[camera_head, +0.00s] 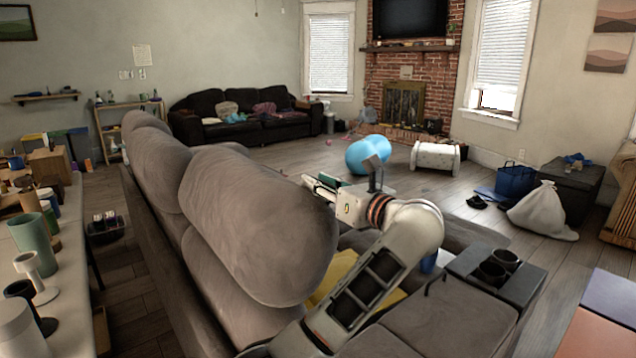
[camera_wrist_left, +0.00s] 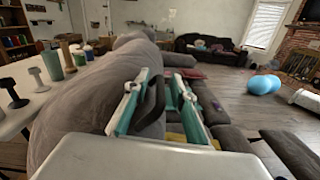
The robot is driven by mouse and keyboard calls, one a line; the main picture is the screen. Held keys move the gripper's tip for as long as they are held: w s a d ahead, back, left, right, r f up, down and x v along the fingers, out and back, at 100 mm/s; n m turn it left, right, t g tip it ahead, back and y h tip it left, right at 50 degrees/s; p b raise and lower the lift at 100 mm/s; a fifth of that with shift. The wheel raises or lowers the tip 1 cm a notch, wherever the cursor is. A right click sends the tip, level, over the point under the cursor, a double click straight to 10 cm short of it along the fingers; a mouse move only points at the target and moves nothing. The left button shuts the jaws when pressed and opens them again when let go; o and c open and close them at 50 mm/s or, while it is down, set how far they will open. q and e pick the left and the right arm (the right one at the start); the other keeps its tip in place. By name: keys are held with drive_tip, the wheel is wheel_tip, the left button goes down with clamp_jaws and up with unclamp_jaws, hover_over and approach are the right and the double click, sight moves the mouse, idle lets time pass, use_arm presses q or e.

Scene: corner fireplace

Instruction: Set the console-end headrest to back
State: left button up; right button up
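The grey sofa's nearest headrest (camera_head: 260,220), at the end by the console, is a large rounded cushion that bulges toward the seat side. It fills much of the left half of the left wrist view (camera_wrist_left: 85,105). The console (camera_head: 470,275) with two dark cup holders sits at the sofa's near right. My left gripper (camera_head: 325,186) is at the headrest's seat-side edge, partly hidden behind my wrist. In the wrist view its two teal-and-white fingers (camera_wrist_left: 160,105) stand apart with a gap between them. I cannot tell whether a finger touches the cushion. My right gripper is not in view.
A farther headrest (camera_head: 150,150) continues the sofa back. A cluttered table (camera_head: 70,290) stands behind the sofa at left. A yellow cloth (camera_head: 335,275) lies on the seat. A blue ball (camera_head: 366,155) and a white bag (camera_head: 542,212) are on the floor beyond.

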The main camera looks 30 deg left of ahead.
use_arm(q)
clamp_jaws()
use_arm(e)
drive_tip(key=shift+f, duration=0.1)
use_arm(q)
drive_tip(key=shift+s, duration=0.1)
